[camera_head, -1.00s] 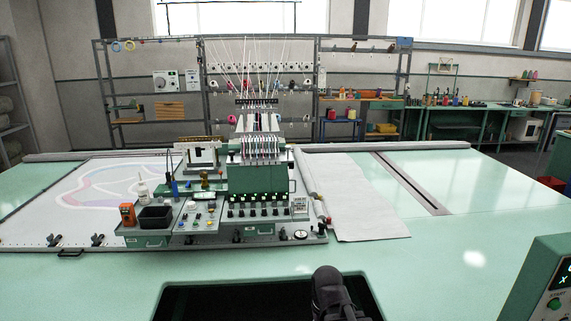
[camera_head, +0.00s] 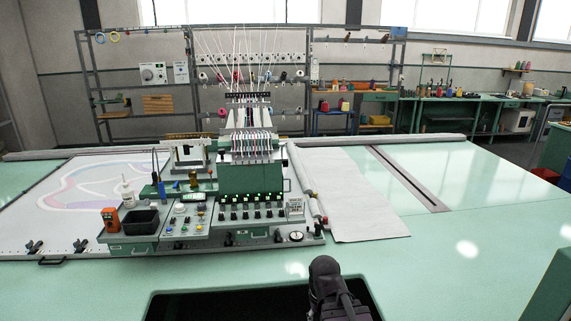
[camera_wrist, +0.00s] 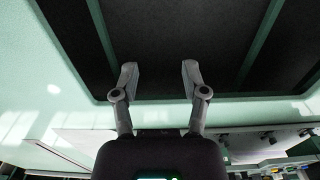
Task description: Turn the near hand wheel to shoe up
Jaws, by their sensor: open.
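The green tufting machine head (camera_head: 252,182) stands on the table with threads running up from it. Its front panel carries a row of several dark knobs with green lights (camera_head: 250,207). I cannot tell which small part is the near hand wheel. My gripper (camera_wrist: 159,78) is open and empty in the wrist view, its fingers over a dark recess. In the head view my dark arm shows at the bottom middle, well short of the machine.
A dark rectangular opening (camera_head: 220,303) lies in the near tabletop. A white cloth (camera_head: 350,200) drapes right of the machine. A black bin (camera_head: 140,222) and an orange device (camera_head: 110,220) sit left. The right tabletop (camera_head: 450,245) is mostly clear. Racks (camera_head: 150,104) stand behind.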

